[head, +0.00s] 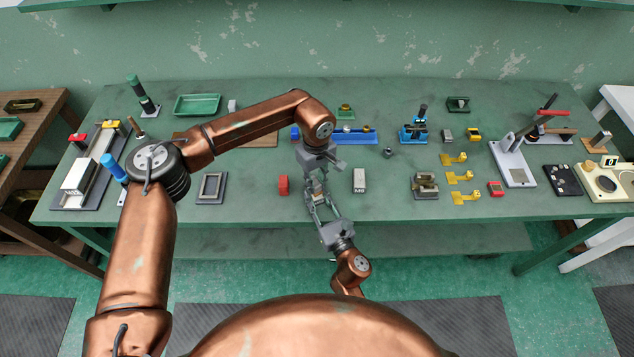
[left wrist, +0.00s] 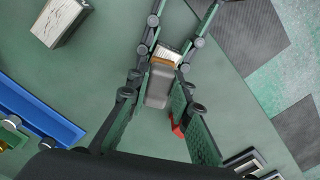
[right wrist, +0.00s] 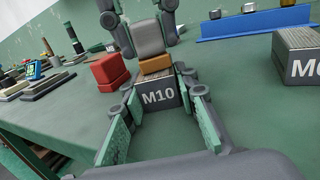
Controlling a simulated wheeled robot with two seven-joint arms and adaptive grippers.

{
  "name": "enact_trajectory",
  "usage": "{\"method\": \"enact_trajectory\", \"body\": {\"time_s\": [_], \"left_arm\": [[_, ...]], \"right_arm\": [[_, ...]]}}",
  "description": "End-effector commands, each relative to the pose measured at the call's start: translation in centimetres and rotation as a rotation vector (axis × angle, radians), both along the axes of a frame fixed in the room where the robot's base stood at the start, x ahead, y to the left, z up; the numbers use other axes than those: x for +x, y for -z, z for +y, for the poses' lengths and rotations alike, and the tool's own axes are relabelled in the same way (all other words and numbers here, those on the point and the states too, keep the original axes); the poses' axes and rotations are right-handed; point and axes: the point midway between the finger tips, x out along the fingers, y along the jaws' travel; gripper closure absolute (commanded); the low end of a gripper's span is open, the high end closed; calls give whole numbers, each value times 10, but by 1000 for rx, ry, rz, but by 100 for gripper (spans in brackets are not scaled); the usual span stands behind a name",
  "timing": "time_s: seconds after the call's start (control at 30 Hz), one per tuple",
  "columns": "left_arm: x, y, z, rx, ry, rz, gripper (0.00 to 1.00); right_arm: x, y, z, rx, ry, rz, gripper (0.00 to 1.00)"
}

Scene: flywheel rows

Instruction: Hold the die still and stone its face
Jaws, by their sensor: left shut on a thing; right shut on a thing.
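The die (right wrist: 158,96), a steel block marked M10, stands on the bench at the front middle. My right gripper (right wrist: 160,98) reaches in from the front edge and is shut on the die's sides; it also shows in the head view (head: 319,200). The stone, a grey block (right wrist: 147,38) with a tan underside, is directly above the die, apparently touching its top face. My left gripper (head: 318,172) comes from above and is shut on the stone. In the left wrist view the stone (left wrist: 159,86) lies between its fingers and hides most of the die.
A red block (head: 283,185) stands just left of the die, and another marked steel block (head: 359,180) stands to the right. A blue rack (head: 362,137) lies behind. Yellow brackets (head: 459,177) and fixtures are further right. The bench (head: 255,200) between these is bare.

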Motion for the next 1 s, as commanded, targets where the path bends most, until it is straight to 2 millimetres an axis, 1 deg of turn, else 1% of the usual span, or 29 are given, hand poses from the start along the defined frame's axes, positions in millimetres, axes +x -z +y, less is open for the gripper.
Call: {"method": "enact_trajectory", "body": {"time_s": [0.27,0.37,1.0], "left_arm": [[0,-2,0,-1,1,-1,100],[0,-6,0,-2,1,-1,100],[0,-65,0,-1,0,-2,100]], "right_arm": [[0,0,0,0,0,0,90],[0,0,0,0,0,0,90],[0,0,0,0,0,0,90]]}}
